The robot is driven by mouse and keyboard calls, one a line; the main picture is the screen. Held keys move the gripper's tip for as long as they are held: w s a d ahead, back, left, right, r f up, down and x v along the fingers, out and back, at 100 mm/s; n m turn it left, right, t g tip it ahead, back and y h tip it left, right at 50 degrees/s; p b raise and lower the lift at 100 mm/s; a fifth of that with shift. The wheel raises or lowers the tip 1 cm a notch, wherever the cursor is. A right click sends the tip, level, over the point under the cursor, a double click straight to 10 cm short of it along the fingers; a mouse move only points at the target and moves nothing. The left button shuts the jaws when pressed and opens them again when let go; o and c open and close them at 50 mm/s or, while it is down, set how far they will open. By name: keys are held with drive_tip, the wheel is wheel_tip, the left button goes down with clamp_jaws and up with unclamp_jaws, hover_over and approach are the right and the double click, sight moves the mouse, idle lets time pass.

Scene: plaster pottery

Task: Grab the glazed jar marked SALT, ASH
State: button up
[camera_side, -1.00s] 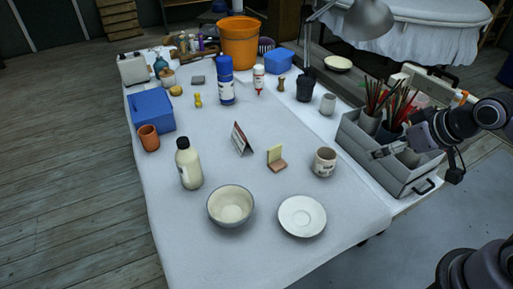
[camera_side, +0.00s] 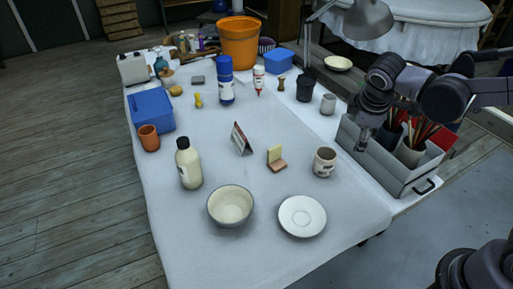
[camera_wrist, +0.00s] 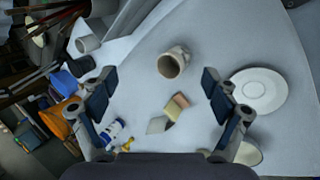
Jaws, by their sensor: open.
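A small cream jar (camera_side: 325,162) with dark marks on its side stands upright on the white-covered table. The marks are too small to read. In the wrist view the jar (camera_wrist: 172,64) shows its open mouth, ahead of and between the fingers. My gripper (camera_side: 362,146) points down near the grey toolbox, behind and to the right of the jar in the side view. In the wrist view my gripper (camera_wrist: 158,88) has its fingers spread wide with nothing between them.
A white saucer (camera_side: 302,215), a bowl (camera_side: 230,222) and a cream bottle (camera_side: 189,168) stand nearer the front. A notepad block (camera_side: 276,158) and a folded card (camera_side: 242,140) lie left of the jar. The grey toolbox (camera_side: 398,180) holds brushes on the right.

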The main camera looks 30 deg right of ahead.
drive_tip(key=w+a+f+n+g+h, duration=0.1)
drive_tip(key=w+a+f+n+h, duration=0.35)
drive_tip(key=w+n, duration=0.2)
drive_tip(key=n+h, duration=0.4)
drive_tip(key=h, duration=0.1)
approach(331, 155)
drive_tip(key=shift+g+y, duration=0.25)
drive_tip(key=shift+g, duration=0.05)
drive_tip(key=x, duration=0.7)
drive_tip(key=shift+w+d+r, duration=0.1)
drive_tip(key=shift+w+r, duration=0.05)
drive_tip(key=shift+r, duration=0.15)
drive_tip(key=c, duration=1.4)
